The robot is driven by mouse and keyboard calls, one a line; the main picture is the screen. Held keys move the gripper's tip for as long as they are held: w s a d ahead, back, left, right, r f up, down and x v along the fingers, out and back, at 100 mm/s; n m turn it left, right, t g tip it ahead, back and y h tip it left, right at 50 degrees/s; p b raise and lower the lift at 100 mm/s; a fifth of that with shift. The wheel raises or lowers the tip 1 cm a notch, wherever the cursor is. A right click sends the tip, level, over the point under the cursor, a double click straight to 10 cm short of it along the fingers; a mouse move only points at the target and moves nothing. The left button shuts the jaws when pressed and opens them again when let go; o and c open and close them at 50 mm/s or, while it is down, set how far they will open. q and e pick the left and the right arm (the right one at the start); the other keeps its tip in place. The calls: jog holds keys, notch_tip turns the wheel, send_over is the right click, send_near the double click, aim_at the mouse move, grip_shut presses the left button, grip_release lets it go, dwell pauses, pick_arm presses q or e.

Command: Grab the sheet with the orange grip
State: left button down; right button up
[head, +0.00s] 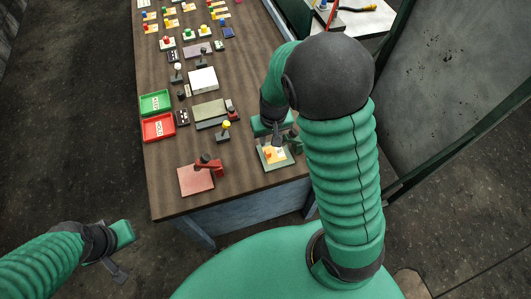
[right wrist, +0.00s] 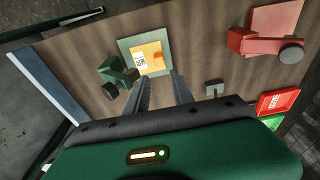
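In the head view the sheet (head: 274,154) is near the table's front right corner, partly hidden by my gripper. My right gripper (right wrist: 163,84) is open, with its two fingers apart just short of the sheet and nothing between them. It shows in the head view over the sheet's far side (head: 278,138). My left gripper (head: 121,252) is off the table at lower left; its finger gap is not clear.
A dark green clamp-like object (right wrist: 117,76) stands close beside the sheet. A red stand with a pink plate (head: 196,179) is at the table's front left. Red (head: 158,127) and green trays (head: 155,103) and several small blocks fill the table (head: 240,173) farther back.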

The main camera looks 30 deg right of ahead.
aim_at(268, 152)
jog(key=f, duration=0.7)
jog(key=w+f, duration=0.1)
jog(key=f, duration=0.2)
jog(key=shift+a+f, duration=0.15)
jog(key=shift+d, duration=0.3)
jog(key=shift+s+d, duration=0.1)
jog(key=shift+d, duration=0.05)
jog(key=c, duration=0.5)
jog(key=shift+a, duration=0.2)
grip_shut()
